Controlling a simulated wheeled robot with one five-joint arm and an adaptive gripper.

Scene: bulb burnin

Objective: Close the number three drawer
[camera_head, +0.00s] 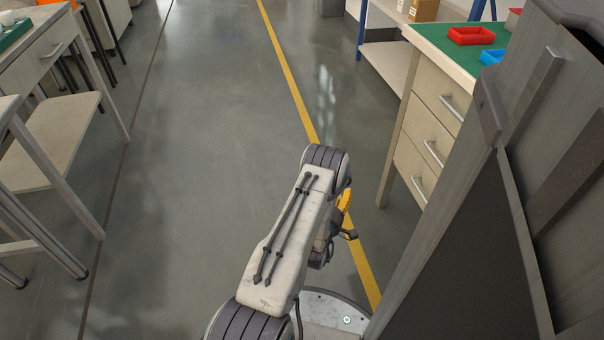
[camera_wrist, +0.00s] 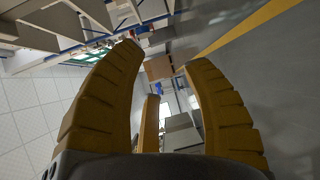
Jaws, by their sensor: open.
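A wooden drawer unit stands under the green-topped bench (camera_head: 430,38) at the right of the head view. Its front shows an upper drawer (camera_head: 440,97), a middle drawer (camera_head: 425,138) and a lower drawer (camera_head: 408,176), each with a metal bar handle. They look about flush; I see no readable numbers, so I cannot tell which is number three. My gripper (camera_wrist: 165,57) is open and empty in the wrist view, its yellow fingers wide apart. In the head view it is mostly hidden behind my arm, above the floor left of the drawers and apart from them.
A red tray (camera_head: 477,36) and a blue tray (camera_head: 492,57) sit on the bench. The floor between is clear, with a yellow line (camera_head: 290,75).

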